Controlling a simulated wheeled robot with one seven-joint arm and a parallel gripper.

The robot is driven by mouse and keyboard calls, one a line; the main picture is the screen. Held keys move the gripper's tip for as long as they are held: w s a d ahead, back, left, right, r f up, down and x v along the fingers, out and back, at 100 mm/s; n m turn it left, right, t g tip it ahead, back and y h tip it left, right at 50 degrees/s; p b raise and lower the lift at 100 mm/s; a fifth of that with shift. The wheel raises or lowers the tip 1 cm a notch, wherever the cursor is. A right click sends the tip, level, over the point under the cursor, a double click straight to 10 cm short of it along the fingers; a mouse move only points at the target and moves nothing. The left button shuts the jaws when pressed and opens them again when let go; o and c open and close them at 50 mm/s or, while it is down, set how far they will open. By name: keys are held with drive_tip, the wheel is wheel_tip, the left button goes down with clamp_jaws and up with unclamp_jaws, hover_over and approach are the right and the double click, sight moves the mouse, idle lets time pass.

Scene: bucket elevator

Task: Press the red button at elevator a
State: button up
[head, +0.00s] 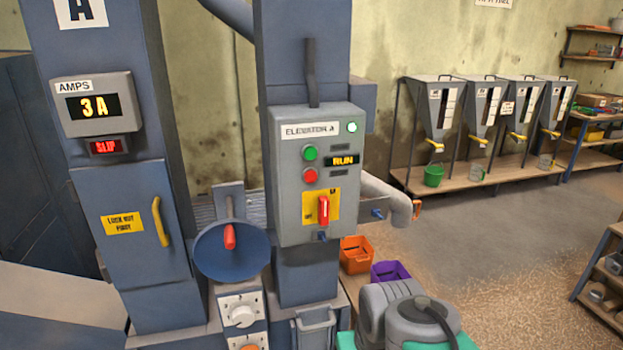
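The red button (310,176) is a small round button on the grey control box labelled "ELEVATOR A" (290,220), which is mounted on a blue-grey column. It sits directly below a green button (310,153). To the right of the buttons a small display (342,161) reads "RUN", and a pale lamp (352,127) at the top right looks lit. A red rotary handle (323,210) on a yellow plate is below the buttons. Nothing covers the red button. My gripper is not in view.
Left, a blue column carries an "AMPS" display (93,106) reading 3 A, a lit "SLIP" sign (107,147) and a locker door (140,250). A blue wheel (232,262) stands between the columns. Orange (355,254) and purple (390,272) bins are low right. Floor beyond is clear.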

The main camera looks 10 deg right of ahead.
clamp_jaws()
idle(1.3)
